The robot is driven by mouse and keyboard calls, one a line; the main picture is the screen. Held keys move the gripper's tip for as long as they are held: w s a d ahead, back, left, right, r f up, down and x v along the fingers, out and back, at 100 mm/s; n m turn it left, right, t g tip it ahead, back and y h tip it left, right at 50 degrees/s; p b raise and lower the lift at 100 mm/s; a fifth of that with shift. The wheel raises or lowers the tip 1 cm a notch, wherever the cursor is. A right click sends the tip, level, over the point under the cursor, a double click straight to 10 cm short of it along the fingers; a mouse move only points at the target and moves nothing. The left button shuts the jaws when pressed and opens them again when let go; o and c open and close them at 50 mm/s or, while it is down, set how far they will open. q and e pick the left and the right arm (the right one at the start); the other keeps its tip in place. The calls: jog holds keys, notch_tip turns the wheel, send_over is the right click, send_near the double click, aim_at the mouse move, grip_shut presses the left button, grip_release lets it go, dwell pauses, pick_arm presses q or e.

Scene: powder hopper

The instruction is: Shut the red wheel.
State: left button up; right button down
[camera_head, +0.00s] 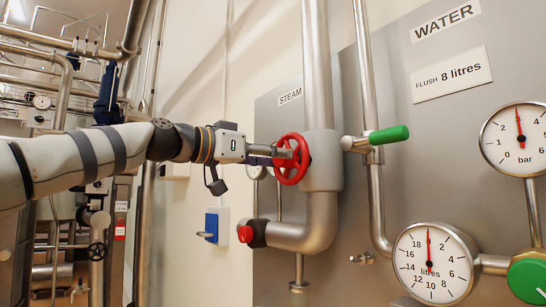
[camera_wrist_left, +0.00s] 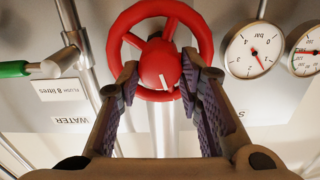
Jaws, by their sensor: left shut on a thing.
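The red wheel (camera_head: 304,158) is a spoked handwheel on the steel steam pipe, below the STEAM label. My left gripper (camera_head: 288,154) reaches it from the left and is shut on it. In the left wrist view the wheel (camera_wrist_left: 160,64) faces the camera, with a white mark on its hub. The fingers of my left gripper (camera_wrist_left: 161,76) lie one on each side of the hub, their tips at the wheel's rim and spokes. Part of the wheel is hidden behind the fingers. My right gripper is not in view.
A green-handled lever valve (camera_head: 388,135) sits on the water pipe to the right. A litres gauge (camera_head: 436,264) and a bar gauge (camera_head: 517,138) stand further right. A red-capped pipe end (camera_head: 246,233) is below the wheel. A blue-and-white wall box (camera_head: 212,226) is lower left.

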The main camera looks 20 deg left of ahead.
pick_arm(q)
jog(key=shift+m, duration=1.4)
jog(key=o, duration=1.2)
jog(key=shift+c, duration=0.2)
jog(key=shift+s, duration=0.15)
jog(key=v, duration=1.2)
